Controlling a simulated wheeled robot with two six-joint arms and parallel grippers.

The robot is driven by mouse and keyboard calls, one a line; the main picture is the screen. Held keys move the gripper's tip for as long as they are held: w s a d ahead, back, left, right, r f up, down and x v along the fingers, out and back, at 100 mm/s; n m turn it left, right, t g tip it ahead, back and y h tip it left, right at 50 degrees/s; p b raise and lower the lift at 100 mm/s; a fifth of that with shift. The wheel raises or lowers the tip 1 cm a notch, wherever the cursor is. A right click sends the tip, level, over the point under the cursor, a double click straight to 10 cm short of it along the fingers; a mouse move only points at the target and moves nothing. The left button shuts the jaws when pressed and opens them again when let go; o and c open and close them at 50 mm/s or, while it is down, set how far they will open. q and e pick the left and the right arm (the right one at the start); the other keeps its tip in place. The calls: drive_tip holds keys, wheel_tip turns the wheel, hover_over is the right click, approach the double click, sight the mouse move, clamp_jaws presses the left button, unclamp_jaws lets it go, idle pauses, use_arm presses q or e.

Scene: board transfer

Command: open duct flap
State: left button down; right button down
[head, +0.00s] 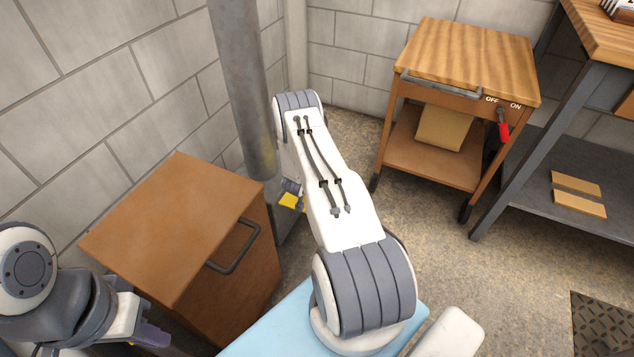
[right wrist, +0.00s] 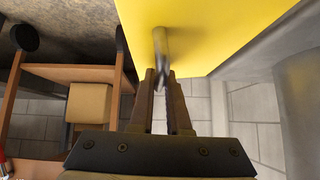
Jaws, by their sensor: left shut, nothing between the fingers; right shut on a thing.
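The yellow flap (right wrist: 215,30) fills the upper part of the right wrist view, with a metal handle (right wrist: 161,45) standing out from it. My right gripper (right wrist: 160,76) is shut on this handle. In the head view a small yellow patch (head: 290,201) shows beside my right arm, low near the grey duct pipe (head: 238,80); my arm hides the rest and the right gripper. I cannot tell how far the flap is swung. My left gripper (head: 152,335) is shut and empty at the bottom left, in front of the brown cabinet.
The brown cabinet (head: 170,225) with a dark handle stands left of the duct. A wooden cart (head: 465,60) with an OFF/ON switch (head: 503,127) stands at the back right, beside a workbench (head: 560,130). The floor between cart and right arm is clear.

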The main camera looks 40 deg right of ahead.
drive_tip(key=shift+w+a+r, duration=0.1)
drive_tip(key=shift+w, duration=0.15)
drive_tip(key=c, duration=0.9)
unclamp_jaws()
drive_tip(key=shift+s, duration=0.1)
drive_tip(key=shift+r, duration=0.15)
drive_tip(key=p+v, duration=0.3)
drive_tip(key=v, duration=0.7)
drive_tip(key=shift+s+a, duration=0.1)
drive_tip(key=shift+a, duration=0.05)
